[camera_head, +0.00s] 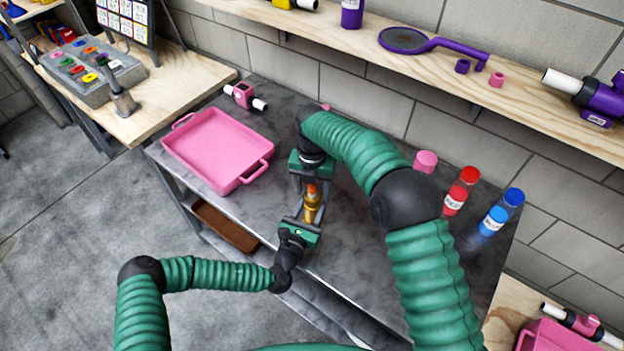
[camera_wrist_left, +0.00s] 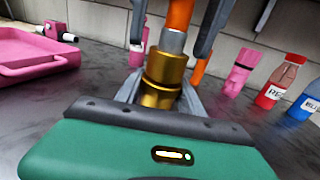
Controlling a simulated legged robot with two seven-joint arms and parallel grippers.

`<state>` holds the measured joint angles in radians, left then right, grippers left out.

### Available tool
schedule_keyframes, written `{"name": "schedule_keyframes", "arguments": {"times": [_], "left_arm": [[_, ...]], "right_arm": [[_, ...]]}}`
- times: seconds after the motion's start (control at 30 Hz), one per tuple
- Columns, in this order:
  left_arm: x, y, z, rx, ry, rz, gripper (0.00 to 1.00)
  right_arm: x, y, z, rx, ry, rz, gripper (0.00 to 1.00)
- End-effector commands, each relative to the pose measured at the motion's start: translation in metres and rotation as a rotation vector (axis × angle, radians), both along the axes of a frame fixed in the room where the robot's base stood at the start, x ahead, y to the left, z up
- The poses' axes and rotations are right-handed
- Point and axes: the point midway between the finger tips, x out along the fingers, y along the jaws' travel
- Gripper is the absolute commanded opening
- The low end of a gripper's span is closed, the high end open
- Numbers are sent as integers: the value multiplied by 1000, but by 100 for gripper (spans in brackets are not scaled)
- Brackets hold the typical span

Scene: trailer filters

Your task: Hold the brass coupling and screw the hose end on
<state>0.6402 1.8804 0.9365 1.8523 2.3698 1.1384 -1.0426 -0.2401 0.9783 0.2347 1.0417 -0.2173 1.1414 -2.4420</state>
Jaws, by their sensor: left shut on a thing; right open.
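The brass coupling (camera_head: 312,208) is held upright in my left gripper (camera_head: 306,222), which is shut on it above the grey table. It also shows large in the left wrist view (camera_wrist_left: 163,82), with the left gripper's fingers around its lower part. The orange hose end (camera_wrist_left: 180,14) with a silver sleeve (camera_wrist_left: 172,41) stands directly above the coupling, in line with it and seemingly touching its top. My right gripper (camera_head: 312,184) is open, with one finger on each side of the hose end. Whether any thread is engaged is hidden.
A pink tray (camera_head: 215,150) and a pink-and-black device (camera_head: 245,96) lie left on the table (camera_head: 350,280). A pink cup (camera_head: 425,161), a red bottle (camera_head: 461,190) and a blue bottle (camera_head: 502,212) stand right. A wooden shelf (camera_head: 350,40) runs along the wall behind.

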Motion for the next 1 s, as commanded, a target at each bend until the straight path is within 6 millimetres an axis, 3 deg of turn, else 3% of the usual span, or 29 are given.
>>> {"name": "schedule_keyframes", "arguments": {"times": [0.2, 0.53, 0.9, 1.0], "left_arm": [[0, 0, 0, 0, 0, 0, 0], [0, 0, 0, 0, 0, 0, 0], [0, 0, 0, 0, 0, -1, 0], [0, 0, 0, 0, 0, -1, 0]], "right_arm": [[0, 0, -26, 0, 1, 0, 57], [0, 0, -30, 0, 0, 0, 56], [0, 0, -29, 1, -1, 0, 8], [0, 1, -29, 1, -1, 0, 0]]}}
